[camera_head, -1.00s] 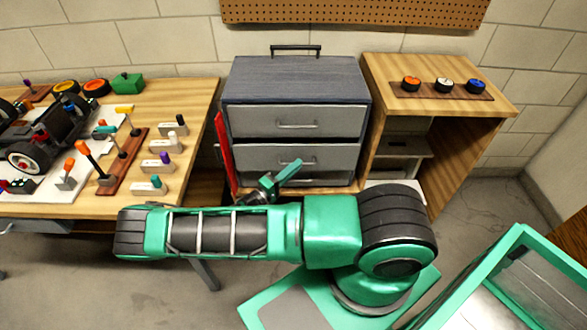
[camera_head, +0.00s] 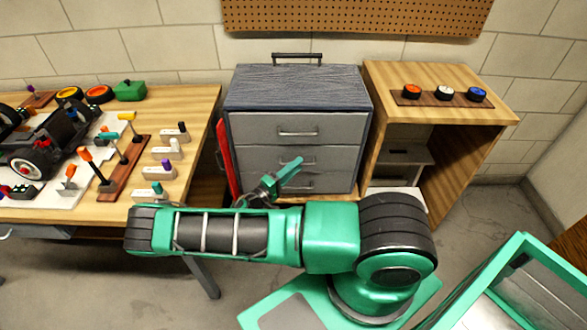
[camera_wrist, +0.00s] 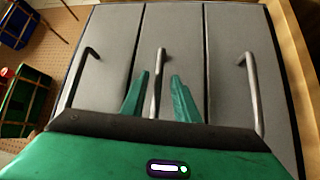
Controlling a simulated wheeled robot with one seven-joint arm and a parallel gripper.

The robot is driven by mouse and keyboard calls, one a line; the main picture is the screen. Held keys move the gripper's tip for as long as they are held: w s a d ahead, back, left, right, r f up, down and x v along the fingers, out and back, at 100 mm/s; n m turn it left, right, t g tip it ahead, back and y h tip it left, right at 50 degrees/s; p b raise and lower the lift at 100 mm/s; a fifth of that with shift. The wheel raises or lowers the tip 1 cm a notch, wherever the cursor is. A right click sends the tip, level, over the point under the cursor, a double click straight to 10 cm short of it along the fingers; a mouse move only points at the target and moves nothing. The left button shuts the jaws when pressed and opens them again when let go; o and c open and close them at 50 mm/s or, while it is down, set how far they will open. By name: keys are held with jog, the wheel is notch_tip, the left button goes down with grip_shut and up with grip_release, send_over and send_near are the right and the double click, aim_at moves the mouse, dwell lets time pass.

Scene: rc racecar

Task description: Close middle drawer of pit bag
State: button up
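The pit bag is a dark blue-grey cabinet (camera_head: 297,88) with a top handle and three grey drawers. The middle drawer (camera_head: 328,158) looks level with the top drawer (camera_head: 255,130) and bottom drawer (camera_head: 325,183), with no visible gap. In the wrist view the three fronts stand side by side, turned on their side, and the middle drawer's bar handle (camera_wrist: 160,68) shows in the centre. My gripper (camera_wrist: 158,97) is open, its two green fingers on either side of that handle; contact cannot be told. In the head view my gripper (camera_head: 288,172) partly covers the lower drawers.
A red panel (camera_head: 224,160) stands at the cabinet's left side. A workbench (camera_head: 205,110) with a car, tools and parts is on the left. A wooden shelf unit (camera_head: 440,75) with three wheels on a strip stands close on the right. Floor is open in front.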

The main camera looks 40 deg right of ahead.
jog(key=v, duration=1)
jog(key=shift+a, duration=0.4)
